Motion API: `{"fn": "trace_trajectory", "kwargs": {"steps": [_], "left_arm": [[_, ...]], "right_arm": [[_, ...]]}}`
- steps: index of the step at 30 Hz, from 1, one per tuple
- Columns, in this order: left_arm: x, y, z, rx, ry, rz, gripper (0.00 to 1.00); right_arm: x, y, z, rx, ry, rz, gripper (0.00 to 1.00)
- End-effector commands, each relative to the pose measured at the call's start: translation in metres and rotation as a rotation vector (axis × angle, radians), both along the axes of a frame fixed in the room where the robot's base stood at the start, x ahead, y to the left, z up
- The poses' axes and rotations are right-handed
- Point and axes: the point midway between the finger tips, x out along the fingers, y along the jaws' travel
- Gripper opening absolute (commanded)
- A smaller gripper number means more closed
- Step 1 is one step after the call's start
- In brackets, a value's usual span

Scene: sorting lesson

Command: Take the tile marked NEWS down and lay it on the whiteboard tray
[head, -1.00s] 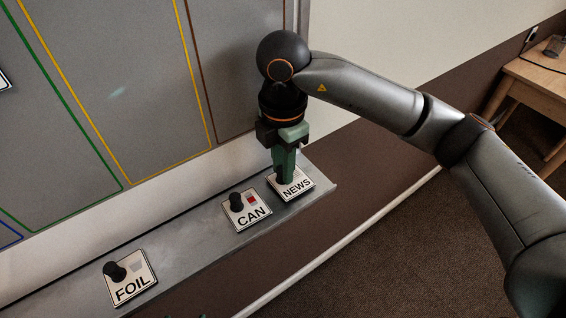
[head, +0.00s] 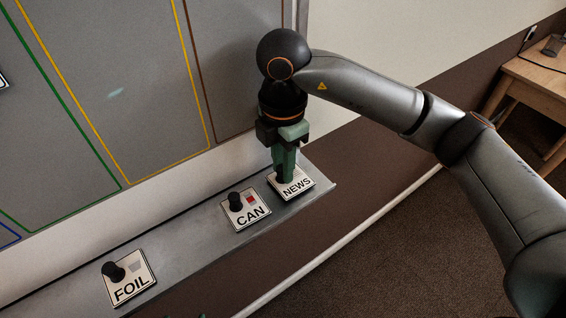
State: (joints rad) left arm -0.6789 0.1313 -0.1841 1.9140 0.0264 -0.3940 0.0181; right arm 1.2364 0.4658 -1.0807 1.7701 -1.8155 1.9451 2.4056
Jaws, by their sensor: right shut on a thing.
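The white tile marked NEWS (head: 298,188) lies at the right end of the grey whiteboard tray (head: 190,252), its printed face up. My right gripper (head: 284,172) points down from above and is shut on the NEWS tile by its knob, which the fingers mostly hide. The tile appears to rest on the tray surface.
The CAN tile (head: 246,212) lies on the tray just left of the NEWS tile. The FOIL tile (head: 130,280) lies further left. The whiteboard (head: 110,90) with coloured outlines rises behind the tray. A wooden table (head: 540,85) stands far right.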

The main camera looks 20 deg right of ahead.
Motion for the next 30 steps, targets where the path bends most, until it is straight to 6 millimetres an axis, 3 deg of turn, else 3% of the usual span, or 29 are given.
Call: {"fn": "trace_trajectory", "kwargs": {"steps": [28, 29, 30], "left_arm": [[0.0005, 0.0000, -0.0032, 0.000, -0.001, 0.000, 0.90], [0.0005, 0.0000, -0.0032, 0.000, -0.001, 0.000, 0.90], [0.0005, 0.0000, -0.0032, 0.000, -0.001, 0.000, 0.90]], "right_arm": [[0.0002, -0.0003, -0.0028, 0.000, 0.000, -0.001, 0.00], [0.0002, -0.0003, -0.0028, 0.000, 0.000, -0.001, 0.27], [0.0002, -0.0003, -0.0028, 0.000, 0.000, -0.001, 0.32]]}}
